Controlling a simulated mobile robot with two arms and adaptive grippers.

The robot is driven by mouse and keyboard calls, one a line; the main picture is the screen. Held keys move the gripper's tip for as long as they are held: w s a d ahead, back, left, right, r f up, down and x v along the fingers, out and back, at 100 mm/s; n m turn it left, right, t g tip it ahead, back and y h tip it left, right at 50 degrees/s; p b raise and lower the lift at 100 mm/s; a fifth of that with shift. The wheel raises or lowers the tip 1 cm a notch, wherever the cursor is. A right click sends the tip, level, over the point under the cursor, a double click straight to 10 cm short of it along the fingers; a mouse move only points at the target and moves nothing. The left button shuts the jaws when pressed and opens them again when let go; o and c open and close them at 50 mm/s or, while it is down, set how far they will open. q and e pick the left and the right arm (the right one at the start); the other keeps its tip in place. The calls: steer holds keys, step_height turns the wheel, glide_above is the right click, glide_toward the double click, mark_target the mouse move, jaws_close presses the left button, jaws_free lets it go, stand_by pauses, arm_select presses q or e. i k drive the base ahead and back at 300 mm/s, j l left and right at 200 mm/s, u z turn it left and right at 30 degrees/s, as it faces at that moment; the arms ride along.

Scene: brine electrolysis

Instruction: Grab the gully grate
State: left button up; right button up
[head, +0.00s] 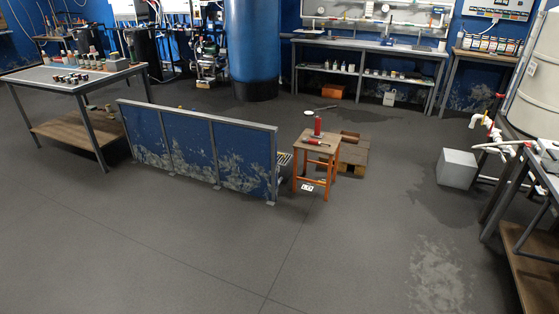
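A small pale slatted piece (284,158) shows on the floor just behind the right end of the low blue partition (190,150). It looks like a grate, but it is small, and the partition hides part of it. I cannot tell for sure that it is the gully grate. Neither of my grippers is in view.
An orange-legged stool (316,150) holding a red bottle (318,125) stands right of the partition. A wooden pallet (353,155) is behind it. A grey box (457,168) is farther right. Worktables stand left (60,82) and right. The front floor is clear.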

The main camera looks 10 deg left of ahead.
mark_target(279, 156)
steer(key=i+j+u, duration=0.25)
steer(key=i, duration=0.25)
steer(key=i+u, duration=0.2)
steer(key=i, duration=0.3)
